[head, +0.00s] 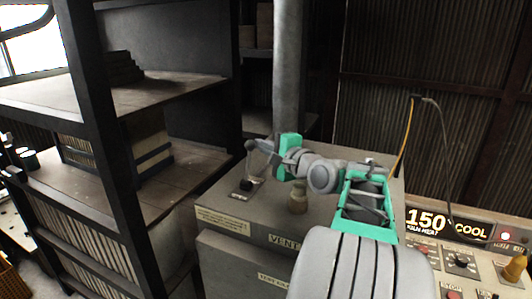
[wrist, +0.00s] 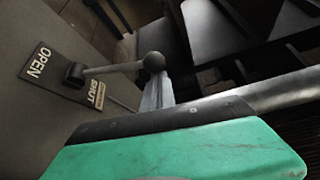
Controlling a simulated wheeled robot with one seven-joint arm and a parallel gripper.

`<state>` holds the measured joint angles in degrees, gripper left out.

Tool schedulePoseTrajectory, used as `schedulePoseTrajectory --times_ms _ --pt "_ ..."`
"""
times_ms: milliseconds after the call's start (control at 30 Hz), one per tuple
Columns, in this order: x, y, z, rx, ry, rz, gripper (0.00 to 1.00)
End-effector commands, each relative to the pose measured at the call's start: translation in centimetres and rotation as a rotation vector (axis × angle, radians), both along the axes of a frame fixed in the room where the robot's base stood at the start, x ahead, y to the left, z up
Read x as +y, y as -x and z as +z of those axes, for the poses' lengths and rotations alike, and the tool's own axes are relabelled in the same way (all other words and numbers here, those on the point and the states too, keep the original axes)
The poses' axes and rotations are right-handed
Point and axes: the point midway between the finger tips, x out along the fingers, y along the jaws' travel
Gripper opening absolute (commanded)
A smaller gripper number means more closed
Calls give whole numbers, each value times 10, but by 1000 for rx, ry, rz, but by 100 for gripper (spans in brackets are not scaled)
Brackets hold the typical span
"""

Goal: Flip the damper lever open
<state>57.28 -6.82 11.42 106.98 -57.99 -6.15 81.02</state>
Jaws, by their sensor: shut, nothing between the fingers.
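The damper lever (head: 247,183) stands up from the top of the grey cabinet at its left end. In the wrist view its rod (wrist: 115,68) runs from a dark pivot block to a dark ball knob (wrist: 154,62). A plate beside the pivot reads OPEN (wrist: 36,62) on one side and SHUT (wrist: 96,93) on the other. The lever stands out from the plate; its exact lean is hard to tell. My gripper (head: 259,145) is shut and empty, its fingertips (wrist: 152,95) right by the knob. I cannot tell whether they touch it.
A short knob-like post (head: 297,197) stands on the cabinet (head: 222,203) below my wrist. A vertical pipe (head: 288,70) rises behind. Shelves (head: 180,90) fill the left, and a control panel (head: 455,262) with a lit display is at the right.

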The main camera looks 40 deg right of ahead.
Motion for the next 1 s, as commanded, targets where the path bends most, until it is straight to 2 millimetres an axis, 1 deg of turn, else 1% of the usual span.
schedulePoseTrajectory --times_ms 33,167,200,333,600,800,1000 --pt "5 2 -3 -4 6 2 0" --pt "16 9 -1 -68 114 1 0" --pt "20 12 2 -74 125 1 0" --pt "32 19 1 -80 134 2 0" --pt "56 33 -4 -206 348 1 0" --pt "68 40 -5 -277 469 0 0" --pt "76 45 -4 -321 546 0 0"
